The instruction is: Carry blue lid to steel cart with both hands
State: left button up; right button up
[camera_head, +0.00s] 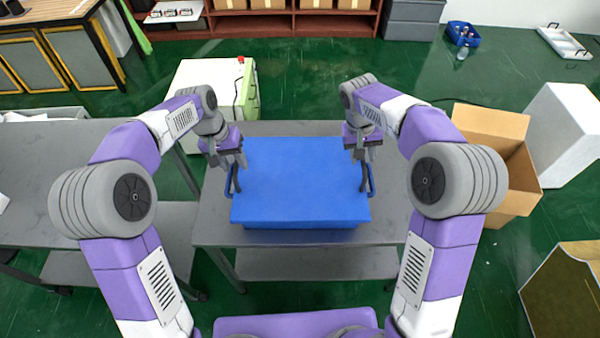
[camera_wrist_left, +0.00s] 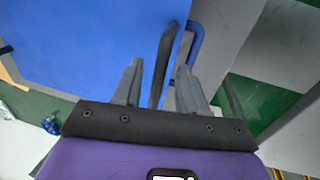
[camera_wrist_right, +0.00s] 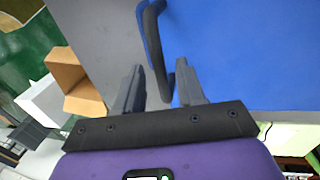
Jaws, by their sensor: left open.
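The blue lid (camera_head: 300,180) lies flat on the steel cart (camera_head: 215,225) in front of me, with a narrower blue edge showing beneath its near side. A handle sticks out at each side. My left gripper (camera_head: 234,164) is at the left handle; in the left wrist view the dark handle bar (camera_wrist_left: 164,65) lies between its parted fingers (camera_wrist_left: 158,85). My right gripper (camera_head: 362,157) is at the right handle; in the right wrist view the handle bar (camera_wrist_right: 154,45) runs between its parted fingers (camera_wrist_right: 158,85). Both grippers look open; contact with the bars cannot be told.
Another grey table (camera_head: 50,165) stands on the left. A white and green machine (camera_head: 205,80) is behind the cart. An open cardboard box (camera_head: 510,195) and a white box (camera_head: 565,130) stand on the right. Shelves line the back.

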pick_arm(q)
jog(key=shift+d+f, duration=0.25)
jog(key=shift+f, duration=0.95)
pick_arm(e)
jog(key=shift+d+f, duration=0.2)
jog(key=shift+f, duration=1)
pick_arm(q)
grip_shut()
pick_arm(e)
grip_shut()
pick_arm(q)
jog(key=shift+r, duration=0.1)
